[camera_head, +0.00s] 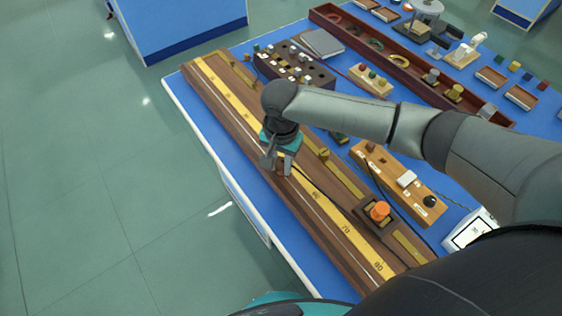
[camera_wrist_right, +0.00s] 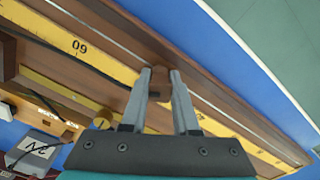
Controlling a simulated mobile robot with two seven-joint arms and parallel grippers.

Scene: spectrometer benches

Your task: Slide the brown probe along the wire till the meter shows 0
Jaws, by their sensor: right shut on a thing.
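A long wooden board with a yellow scale (camera_head: 330,212) and a thin wire along it runs diagonally across the bench. My right gripper (camera_head: 277,166) is low over the scale, a little short of the 60 mark, in the head view. In the right wrist view, the gripper (camera_wrist_right: 160,88) is shut on the brown probe (camera_wrist_right: 158,84), which shows between its two fingers. In the head view, the probe is hidden by the gripper. The white meter (camera_head: 468,231) is at the lower right, partly behind my arm; its reading is too small to tell. My left gripper is not in view.
A wooden key board (camera_head: 400,182), a dark plug box (camera_head: 292,68) and a long reddish tray (camera_head: 400,62) stand beyond. The bench's left edge (camera_head: 215,150) is close to the board.

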